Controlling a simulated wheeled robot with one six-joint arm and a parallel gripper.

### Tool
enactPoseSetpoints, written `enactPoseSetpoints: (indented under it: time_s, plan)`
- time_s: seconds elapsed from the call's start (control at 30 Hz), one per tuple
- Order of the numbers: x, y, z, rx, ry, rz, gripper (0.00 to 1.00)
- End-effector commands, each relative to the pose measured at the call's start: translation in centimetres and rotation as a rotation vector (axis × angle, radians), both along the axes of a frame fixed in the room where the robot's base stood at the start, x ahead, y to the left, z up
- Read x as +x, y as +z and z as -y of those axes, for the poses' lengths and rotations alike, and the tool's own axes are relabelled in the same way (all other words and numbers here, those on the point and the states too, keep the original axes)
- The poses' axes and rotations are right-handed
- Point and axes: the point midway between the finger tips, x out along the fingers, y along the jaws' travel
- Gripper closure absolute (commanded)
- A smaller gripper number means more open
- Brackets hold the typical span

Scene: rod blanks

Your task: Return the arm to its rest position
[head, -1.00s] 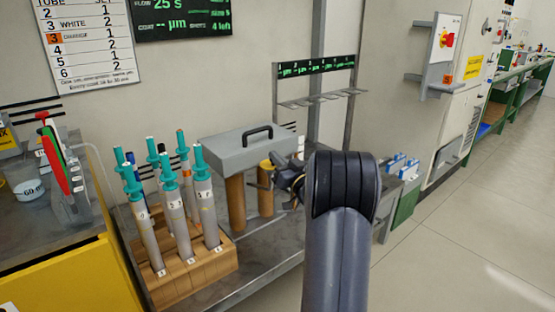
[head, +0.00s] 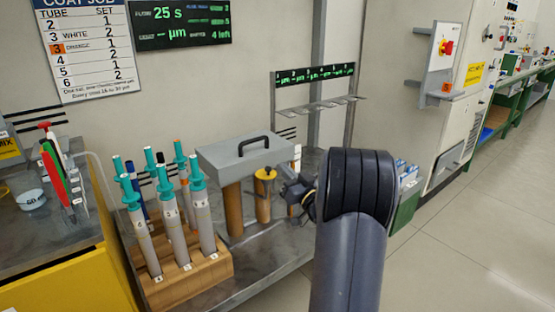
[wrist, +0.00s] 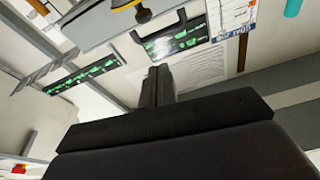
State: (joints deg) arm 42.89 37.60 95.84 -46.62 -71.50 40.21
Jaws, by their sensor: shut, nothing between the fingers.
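My arm (head: 348,240) rises at the lower middle of the head view, its dark elbow hiding part of the bench behind. My gripper (head: 284,174) shows small and partly hidden left of the elbow, beside a yellow-topped cylinder (head: 264,205). I cannot tell from this view whether they touch. In the wrist view the gripper fingers (wrist: 156,84) are together and empty, with the wall and its boards beyond them.
A wooden block (head: 200,272) holds several teal-capped tubes at the left of the bench. A grey box with a handle (head: 247,152) stands on brown posts behind. A rack (head: 320,102) stands behind the bench. The floor at right (head: 465,235) is clear.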

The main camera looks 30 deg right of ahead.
Motion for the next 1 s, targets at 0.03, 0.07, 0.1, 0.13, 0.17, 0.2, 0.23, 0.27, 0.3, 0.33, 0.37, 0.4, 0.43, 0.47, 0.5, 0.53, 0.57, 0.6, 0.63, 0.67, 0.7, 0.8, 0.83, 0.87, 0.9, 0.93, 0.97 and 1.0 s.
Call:
enactPoseSetpoints:
  time_s: [0.03, 0.07, 0.1, 0.13, 0.17, 0.2, 0.23, 0.27, 0.3, 0.33, 0.37, 0.4, 0.43, 0.47, 0.5, 0.53, 0.57, 0.6, 0.63, 0.67, 0.7, 0.8, 0.83, 0.87, 0.9, 0.93, 0.97, 1.0]
  plan:
    - [-0.9, -0.1, 0.1, 0.001, -0.002, 0.000, 1.00]
    - [-1.2, -0.2, 0.2, 0.001, -0.002, 0.000, 1.00]
    - [-1.7, -0.4, 0.2, 0.000, -0.002, 0.000, 1.00]
    - [-2.0, -0.4, 0.2, 0.000, -0.001, 0.000, 1.00]
    - [-2.2, -0.5, 0.2, -0.001, -0.001, 0.001, 1.00]
    - [-2.5, -0.6, 0.2, -0.001, -0.001, 0.000, 1.00]
    - [-2.6, -0.6, 0.2, -0.001, 0.000, 0.000, 1.00]
    - [-2.8, -0.7, 0.2, -0.001, 0.000, 0.000, 1.00]
    - [-2.8, -0.7, 0.2, -0.001, 0.001, 0.001, 1.00]
    - [-2.9, -0.7, 0.2, -0.001, 0.001, 0.001, 1.00]
    - [-2.9, -0.8, 0.2, -0.001, 0.002, 0.001, 1.00]
    - [-2.9, -0.8, 0.2, -0.001, 0.002, 0.001, 1.00]
    - [-2.9, -0.8, 0.2, -0.001, 0.002, 0.001, 1.00]
    - [-2.9, -0.8, 0.2, -0.001, 0.002, 0.001, 1.00]
    - [-2.9, -0.8, 0.2, -0.001, 0.002, 0.001, 1.00]
    - [-2.9, -0.8, 0.2, -0.001, 0.002, 0.001, 1.00]
    - [-2.9, -0.8, 0.2, -0.001, 0.002, 0.001, 1.00]
    - [-2.9, -0.8, 0.2, -0.001, 0.002, 0.001, 1.00]
    - [-2.8, -0.7, 0.2, -0.001, 0.002, 0.001, 1.00]
    - [-2.7, -0.7, 0.2, -0.001, 0.002, 0.001, 1.00]
    - [-2.5, -0.7, 0.1, -0.001, 0.002, 0.001, 1.00]
    - [-1.6, -0.5, 0.0, -0.002, 0.002, 0.002, 1.00]
    - [-1.2, -0.4, 0.0, -0.002, 0.003, 0.003, 1.00]
    - [-0.7, -0.3, 0.0, -0.002, 0.003, 0.002, 1.00]
    - [0.0, -0.1, -0.1, -0.002, 0.004, 0.003, 1.00]
    - [0.6, 0.0, -0.2, -0.002, 0.004, 0.002, 1.00]
    - [1.1, 0.1, -0.2, -0.002, 0.005, 0.003, 1.00]
    - [1.9, 0.3, -0.3, -0.003, 0.004, 0.003, 1.00]
